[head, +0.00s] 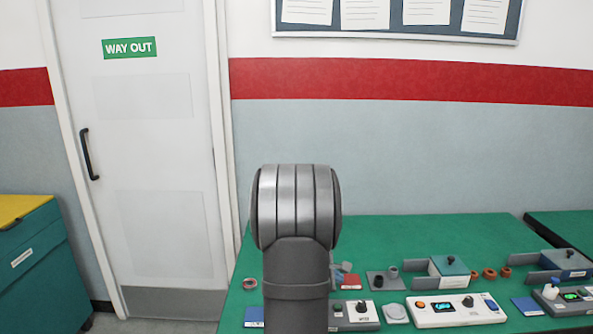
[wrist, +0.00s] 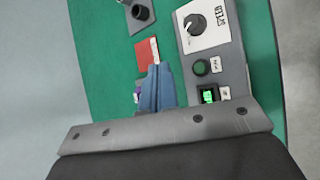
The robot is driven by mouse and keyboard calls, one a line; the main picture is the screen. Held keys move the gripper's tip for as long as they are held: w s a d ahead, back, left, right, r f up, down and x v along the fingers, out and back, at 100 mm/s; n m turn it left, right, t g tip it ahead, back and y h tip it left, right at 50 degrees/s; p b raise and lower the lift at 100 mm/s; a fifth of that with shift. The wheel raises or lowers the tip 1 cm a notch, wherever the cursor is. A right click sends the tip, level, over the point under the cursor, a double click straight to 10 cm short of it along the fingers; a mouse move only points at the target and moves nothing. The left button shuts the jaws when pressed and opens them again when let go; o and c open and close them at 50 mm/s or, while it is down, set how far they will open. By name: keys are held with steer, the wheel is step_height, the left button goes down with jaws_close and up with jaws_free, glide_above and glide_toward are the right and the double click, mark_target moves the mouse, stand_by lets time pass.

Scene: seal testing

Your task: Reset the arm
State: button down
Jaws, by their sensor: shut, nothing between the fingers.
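My gripper (wrist: 155,90) shows in the wrist view as blue-grey fingers at the lower middle, shut together with nothing held between them. It is above the green bench, and a red card (wrist: 147,53) shows just beyond its tips. In the head view my own arm rises in the middle and hides part of the bench; the gripper itself is not visible there.
A panel with a knob (wrist: 208,28) is right of the fingers. A teal cabinet (head: 40,260) stands left.

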step_height(320, 180, down, 5)
step_height(320, 180, up, 13)
steer(key=d+m+g+y, duration=0.1)
steer(key=m+g+y, duration=0.5)
steer(key=m, duration=2.8)
steer(key=shift+t+y, duration=0.3)
steer(key=shift+y, duration=0.4)
steer(key=shift+w+d+f, duration=0.1)
steer(key=shift+w+f, duration=0.05)
steer(key=shift+f, duration=1.3)
steer(key=shift+w+f, duration=0.15)
steer(key=shift+f, duration=1.25)
